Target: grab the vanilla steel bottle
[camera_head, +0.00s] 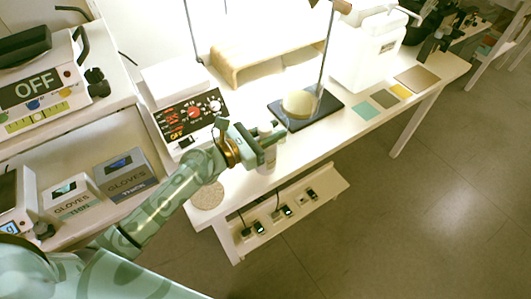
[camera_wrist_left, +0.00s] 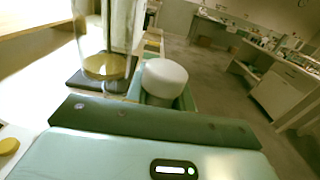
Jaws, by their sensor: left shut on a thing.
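My left gripper (camera_head: 271,138) is over the front edge of the white bench, shut on a bottle. In the left wrist view the bottle's round white cap (camera_wrist_left: 164,76) and a little of its grey body show between the green fingers. In the head view a pale lower part of the bottle (camera_head: 268,159) shows below the fingers. No label can be read, so I cannot tell its scent. Whether its base touches the bench is hidden. My right gripper is not in view.
A dark stand base (camera_head: 337,104) with a pale yellow round piece (camera_head: 299,104) stands just behind the gripper. A control box (camera_head: 190,121) is to the left, a white jerrycan (camera_head: 368,52) to the right. A round cork mat (camera_head: 207,195) lies on the bench's near-left end.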

